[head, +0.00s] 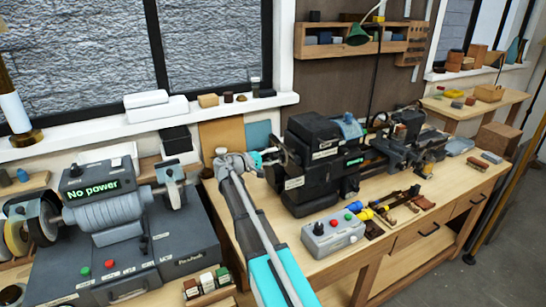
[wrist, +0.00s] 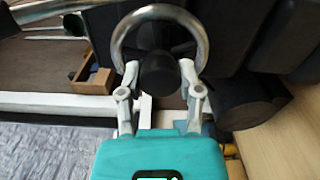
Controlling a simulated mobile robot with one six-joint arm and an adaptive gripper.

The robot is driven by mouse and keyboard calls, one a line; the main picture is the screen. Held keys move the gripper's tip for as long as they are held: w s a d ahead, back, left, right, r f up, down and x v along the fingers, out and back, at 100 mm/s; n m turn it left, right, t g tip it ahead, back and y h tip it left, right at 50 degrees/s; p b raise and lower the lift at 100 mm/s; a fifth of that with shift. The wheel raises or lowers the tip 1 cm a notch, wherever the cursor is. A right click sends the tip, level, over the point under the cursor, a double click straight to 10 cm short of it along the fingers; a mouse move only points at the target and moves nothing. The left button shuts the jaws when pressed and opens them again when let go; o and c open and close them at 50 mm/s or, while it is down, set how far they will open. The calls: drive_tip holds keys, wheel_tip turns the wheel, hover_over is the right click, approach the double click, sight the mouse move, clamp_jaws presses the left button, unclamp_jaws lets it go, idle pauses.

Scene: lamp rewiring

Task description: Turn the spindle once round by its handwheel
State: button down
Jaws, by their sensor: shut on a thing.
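The handwheel (wrist: 160,11) is a grey metal ring with a dark round hub (wrist: 158,72) in the wrist view. In the head view the handwheel (head: 284,149) sits at the left end of the black lathe headstock (head: 318,140). My gripper (wrist: 158,70) is shut on the handwheel, with one pale finger on each side of the hub. Whether the fingertips press on the rim or the hub is not clear. In the head view my gripper (head: 262,157) meets the wheel from the left, and partly hides it. The spindle itself is hidden inside the headstock.
A grey control box (head: 333,235) with buttons stands in front of the lathe. A grinder-like machine reading "No power" (head: 90,186) is at left. Hand tools (head: 400,205) lie on the bench. A window ledge (head: 150,125) runs behind.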

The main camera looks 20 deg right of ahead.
drive_tip(key=shift+m, duration=0.6)
drive_tip(key=shift+c, duration=1.3)
unclamp_jaws()
drive_tip(key=a, duration=0.7)
drive_tip(key=shift+s+a, duration=0.15)
drive_tip(key=shift+a, duration=0.1)
